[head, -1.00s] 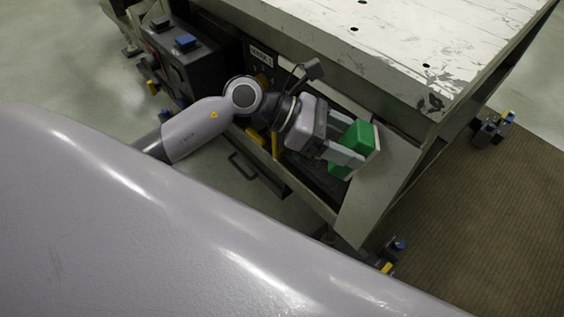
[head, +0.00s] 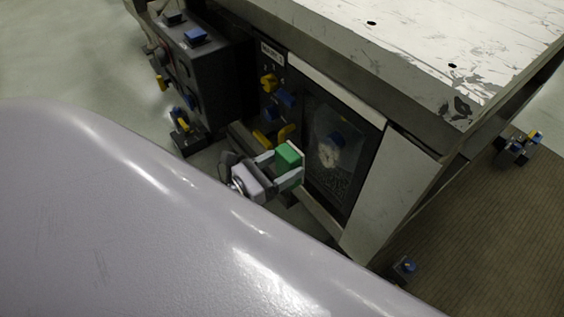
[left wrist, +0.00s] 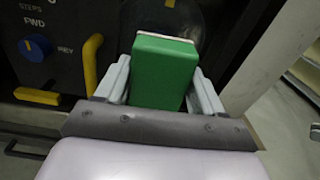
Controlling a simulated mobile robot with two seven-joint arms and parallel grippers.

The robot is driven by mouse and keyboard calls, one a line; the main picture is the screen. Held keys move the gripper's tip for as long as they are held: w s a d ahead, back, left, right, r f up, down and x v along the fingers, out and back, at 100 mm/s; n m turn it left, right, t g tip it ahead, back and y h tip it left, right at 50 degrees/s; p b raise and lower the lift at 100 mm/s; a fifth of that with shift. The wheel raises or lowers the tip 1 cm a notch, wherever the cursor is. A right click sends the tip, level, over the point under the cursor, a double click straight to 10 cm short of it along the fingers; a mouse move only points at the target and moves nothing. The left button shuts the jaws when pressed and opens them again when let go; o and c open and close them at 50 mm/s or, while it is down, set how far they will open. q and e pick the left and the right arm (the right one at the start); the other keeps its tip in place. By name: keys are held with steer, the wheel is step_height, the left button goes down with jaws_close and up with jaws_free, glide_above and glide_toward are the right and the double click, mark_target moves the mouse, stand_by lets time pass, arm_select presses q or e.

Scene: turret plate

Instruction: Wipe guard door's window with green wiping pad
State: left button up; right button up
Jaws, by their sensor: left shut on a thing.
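The green wiping pad (head: 289,155) is a green block with a pale face on its right side. My left gripper (head: 284,169) is shut on it, with one finger on each side; the left wrist view shows the pad (left wrist: 163,72) upright between the fingers. The guard door's window (head: 355,130) is a dark pane in a pale frame on the machine's front. A whitish smudge (head: 329,153) shows on it. The pad is beside the window's left edge; whether they touch cannot be told. My right gripper is out of view.
A control panel with a blue knob (left wrist: 34,47) and yellow handle (left wrist: 91,64) lies left of the pad. A dark box with blue buttons (head: 196,82) stands further left. The worn table top (head: 430,45) overhangs the door.

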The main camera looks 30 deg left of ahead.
mark_target(318, 145)
arm_select(q)
steer(key=shift+s+a+f+y, duration=0.1)
steer(key=shift+a+f+y, duration=0.25)
steer(key=shift+f, duration=0.15)
steer(key=shift+x, duration=2.9)
steer(key=shift+x, duration=0.9)
steer(key=shift+r, duration=0.15)
